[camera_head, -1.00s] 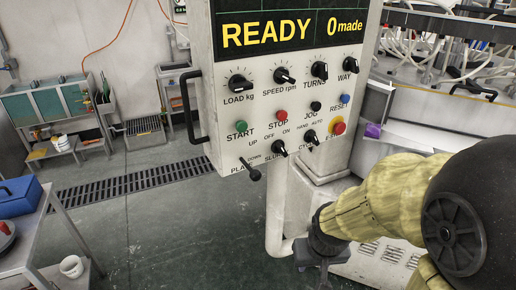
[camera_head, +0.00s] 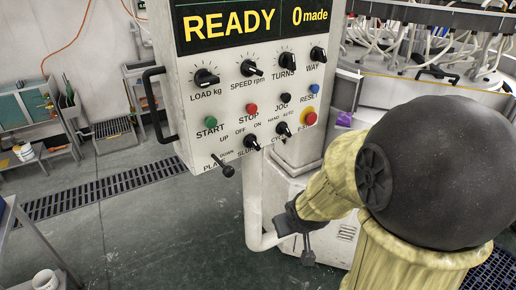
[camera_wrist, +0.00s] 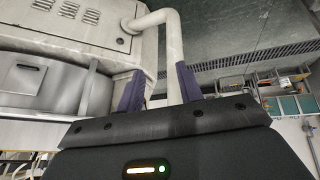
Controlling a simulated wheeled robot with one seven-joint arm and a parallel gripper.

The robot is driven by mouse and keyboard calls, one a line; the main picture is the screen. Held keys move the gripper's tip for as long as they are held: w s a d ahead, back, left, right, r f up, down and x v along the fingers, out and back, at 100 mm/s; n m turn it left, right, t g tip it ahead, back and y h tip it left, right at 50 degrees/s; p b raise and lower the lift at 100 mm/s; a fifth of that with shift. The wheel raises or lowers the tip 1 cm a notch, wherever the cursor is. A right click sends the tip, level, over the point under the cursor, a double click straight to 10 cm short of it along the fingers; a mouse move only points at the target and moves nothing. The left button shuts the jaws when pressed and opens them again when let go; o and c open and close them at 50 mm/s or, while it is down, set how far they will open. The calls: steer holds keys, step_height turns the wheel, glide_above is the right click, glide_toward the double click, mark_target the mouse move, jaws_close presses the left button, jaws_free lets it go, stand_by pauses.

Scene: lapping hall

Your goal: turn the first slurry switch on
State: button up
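The slurry switch (camera_head: 251,142) is a black rotary knob on the lower row of the white control panel (camera_head: 215,165). OFF and ON are printed above it, and its pointer seems to lean up-left towards OFF. My gripper (camera_head: 306,252) is below and right of the panel, partly hidden by my arm, and apart from the switch. In the wrist view my gripper (camera_wrist: 158,82) has its two purple fingers spread with nothing held between them. A white pipe (camera_wrist: 172,60) shows beyond them. The switch is not in the wrist view.
The plate lever (camera_head: 226,171) sticks out left of the switch, and the cycle knob (camera_head: 282,130) and red emergency stop (camera_head: 309,118) are on its right. A black handle (camera_head: 152,105) edges the panel. The floor (camera_head: 150,235) in front is clear.

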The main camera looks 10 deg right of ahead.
steer(key=w+d+r+n+t+y+b, duration=0.1)
steer(key=w+d+r+n+t, duration=0.1)
steer(key=w+t, duration=0.15)
steer(key=w+d+r+n+t+y, duration=0.1)
steer(key=w+d+r+n+t, duration=0.1)
steer(key=w+t, duration=0.15)
steer(key=r+n+t+y, duration=0.1)
steer(key=r+y, duration=0.1)
steer(key=r+n+t+y, duration=0.1)
steer(key=n+y, duration=0.1)
steer(key=a+r+n+t+y+b, duration=0.1)
steer(key=r+n+y, duration=0.1)
steer(key=shift+s+r, duration=0.3)
steer(key=shift+w+r, duration=0.1)
steer(key=shift+r, duration=0.05)
steer(key=p, duration=1.3)
glide_toward(256, 145)
steer(key=x, duration=0.9)
